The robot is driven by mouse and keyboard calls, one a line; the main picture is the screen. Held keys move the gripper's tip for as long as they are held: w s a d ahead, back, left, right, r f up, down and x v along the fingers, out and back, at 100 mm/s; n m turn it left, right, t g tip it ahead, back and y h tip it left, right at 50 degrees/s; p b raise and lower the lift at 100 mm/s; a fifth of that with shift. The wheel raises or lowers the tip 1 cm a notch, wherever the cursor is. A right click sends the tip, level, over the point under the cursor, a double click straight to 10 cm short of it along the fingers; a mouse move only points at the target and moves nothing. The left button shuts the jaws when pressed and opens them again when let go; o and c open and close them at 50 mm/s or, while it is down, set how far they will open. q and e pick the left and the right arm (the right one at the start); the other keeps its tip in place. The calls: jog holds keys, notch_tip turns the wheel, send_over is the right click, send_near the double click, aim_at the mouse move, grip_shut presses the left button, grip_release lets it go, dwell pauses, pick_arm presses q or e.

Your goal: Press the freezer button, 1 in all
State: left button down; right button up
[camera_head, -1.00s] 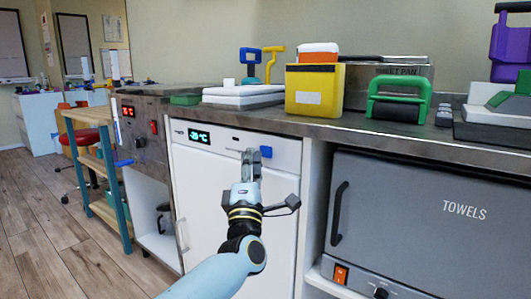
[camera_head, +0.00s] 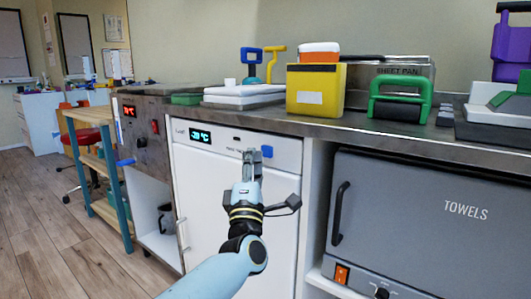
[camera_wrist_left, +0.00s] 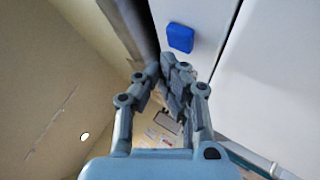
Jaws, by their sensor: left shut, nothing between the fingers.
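The freezer (camera_head: 235,210) is a white cabinet under the counter, with a lit display (camera_head: 200,135) at its upper left. A blue button (camera_head: 267,151) sits at the upper right of its front panel. The button also shows in the left wrist view (camera_wrist_left: 180,37), just beyond the fingertips. My left gripper (camera_head: 251,158) is shut and empty, in front of the panel a little left of the button in the head view. The fingers also show in the left wrist view (camera_wrist_left: 172,65). I cannot tell whether they touch the panel. My right gripper is not in view.
A grey towel warmer (camera_head: 430,220) stands right of the freezer. On the counter are a yellow box (camera_head: 315,100), a green-handled roller (camera_head: 400,100) and a white stack (camera_head: 243,95). A wooden shelf (camera_head: 98,175) stands at the left, with open floor beside it.

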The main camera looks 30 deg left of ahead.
pick_arm(q)
jog(key=shift+w, duration=0.15)
jog(key=shift+w, duration=0.3)
jog(key=shift+w+d+b, duration=0.1)
jog(key=shift+w+b, duration=0.3)
jog(key=shift+w, duration=0.05)
dwell(0.6)
jog(key=shift+s, duration=0.15)
jog(key=shift+s+p, duration=0.4)
jog(key=shift+s, duration=0.35)
